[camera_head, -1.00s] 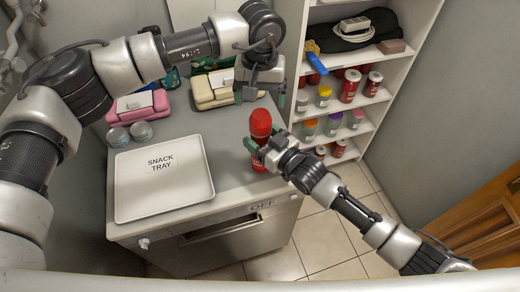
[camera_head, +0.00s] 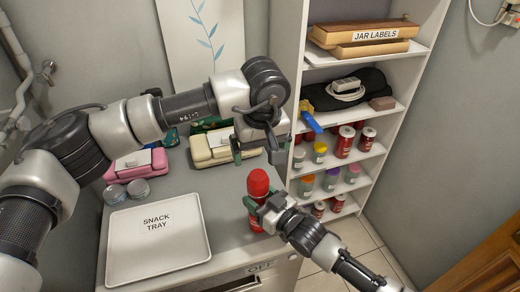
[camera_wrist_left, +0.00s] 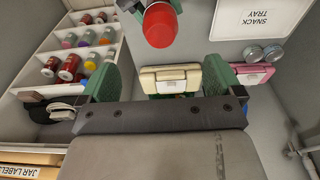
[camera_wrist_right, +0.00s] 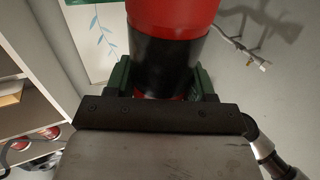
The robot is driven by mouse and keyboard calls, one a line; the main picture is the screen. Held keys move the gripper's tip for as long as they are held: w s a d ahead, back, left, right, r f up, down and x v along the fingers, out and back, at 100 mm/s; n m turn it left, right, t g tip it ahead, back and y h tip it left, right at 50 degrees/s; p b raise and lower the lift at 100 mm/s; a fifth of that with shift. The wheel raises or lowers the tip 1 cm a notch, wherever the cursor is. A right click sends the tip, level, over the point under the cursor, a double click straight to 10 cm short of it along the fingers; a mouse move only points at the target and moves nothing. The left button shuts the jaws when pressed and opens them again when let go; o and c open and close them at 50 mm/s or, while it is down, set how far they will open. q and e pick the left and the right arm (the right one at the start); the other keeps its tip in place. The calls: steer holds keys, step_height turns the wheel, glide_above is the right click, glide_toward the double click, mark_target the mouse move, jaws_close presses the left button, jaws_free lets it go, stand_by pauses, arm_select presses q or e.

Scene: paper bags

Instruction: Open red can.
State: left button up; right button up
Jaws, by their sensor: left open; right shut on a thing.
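The red can (camera_head: 257,222) stands upright near the front right corner of the counter, with a bright red rounded top (camera_head: 259,183). My right gripper (camera_head: 258,206) is shut around its side; the right wrist view shows the fingers on a black band of the can (camera_wrist_right: 165,65). My left gripper (camera_head: 261,154) is open and empty, behind and above the can's top. In the left wrist view the red top (camera_wrist_left: 160,25) lies beyond the open fingers, apart from them. The can's lower part is partly hidden by my right gripper.
A white snack tray (camera_head: 113,262) lies left of the can. Two small round tins (camera_head: 138,189), a pink case (camera_head: 128,166) and a cream case (camera_head: 205,153) sit further back. A shelf (camera_head: 409,62) with several jars stands at the right. Counter between tray and can is clear.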

mark_target(258, 175)
arm_select(q)
steer(key=f, duration=0.3)
steer(key=w+f, duration=0.1)
steer(key=f, duration=0.7)
steer(key=shift+w+a+f, duration=0.15)
steer(key=shift+a, duration=0.1)
arm_select(e)
steer(key=shift+r, duration=0.1)
arm_select(q)
steer(key=shift+c, duration=0.4)
steer(key=c, duration=1)
steer(key=shift+c, duration=0.2)
steer(key=shift+r, duration=0.3)
steer(key=shift+r, duration=0.9)
steer(key=shift+r, duration=2.05)
arm_select(e)
steer(key=o, duration=1.4)
